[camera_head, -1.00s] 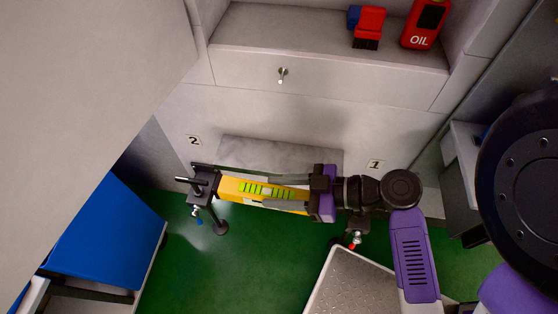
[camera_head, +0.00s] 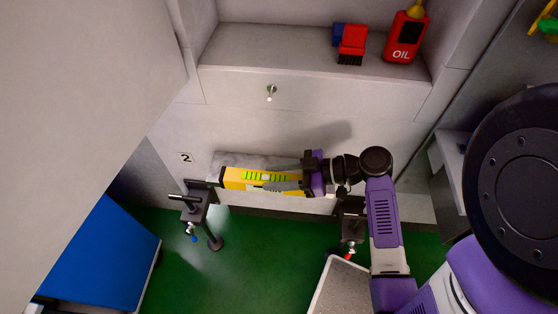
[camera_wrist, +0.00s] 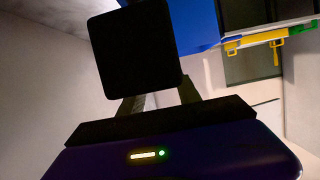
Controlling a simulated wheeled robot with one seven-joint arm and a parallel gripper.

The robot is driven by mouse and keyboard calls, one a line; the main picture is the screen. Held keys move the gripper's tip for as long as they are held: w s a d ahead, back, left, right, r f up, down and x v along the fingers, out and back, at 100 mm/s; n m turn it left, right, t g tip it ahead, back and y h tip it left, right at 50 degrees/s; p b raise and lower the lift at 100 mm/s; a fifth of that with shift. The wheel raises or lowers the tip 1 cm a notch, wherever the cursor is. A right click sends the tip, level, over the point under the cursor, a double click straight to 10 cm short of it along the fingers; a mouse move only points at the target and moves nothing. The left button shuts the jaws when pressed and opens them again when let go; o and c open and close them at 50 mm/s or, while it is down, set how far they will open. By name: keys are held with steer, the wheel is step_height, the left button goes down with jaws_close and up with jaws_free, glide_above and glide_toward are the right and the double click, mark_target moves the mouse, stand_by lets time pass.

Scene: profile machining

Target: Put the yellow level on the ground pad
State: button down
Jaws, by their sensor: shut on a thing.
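The yellow level (camera_head: 235,177) with green markings lies roughly horizontal in the head view. My gripper (camera_head: 283,182) is shut on its right part, with the fingers along it. The level's left black end is close to the left clamp stand (camera_head: 195,203); whether they touch is unclear. In the wrist view, a black square face (camera_wrist: 138,55), apparently the level's end, fills the space beyond my gripper's fingers (camera_wrist: 160,98). A pale-rimmed grey pad (camera_head: 335,290) on the floor at bottom centre may be the ground pad; my arm partly covers it.
A second clamp stand (camera_head: 350,220) is below my wrist. A blue panel (camera_head: 100,255) is at the lower left. A red oil bottle (camera_head: 405,40) and a red-and-blue brush (camera_head: 351,42) stand on the shelf. Green floor (camera_head: 265,255) is clear between the stands.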

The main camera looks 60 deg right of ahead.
steer(key=w+d+p, duration=0.1)
steer(key=w+d, duration=0.2)
steer(key=d, duration=0.5)
step_height(320, 180, down, 6)
steer(key=shift+s+r+p, duration=0.1)
steer(key=shift+p, duration=0.2)
steer(key=shift+d+f, duration=0.2)
steer(key=shift+f, duration=0.35)
steer(key=shift+f, duration=0.2)
steer(key=c, duration=0.8)
jaws_free()
steer(key=shift+c, duration=0.2)
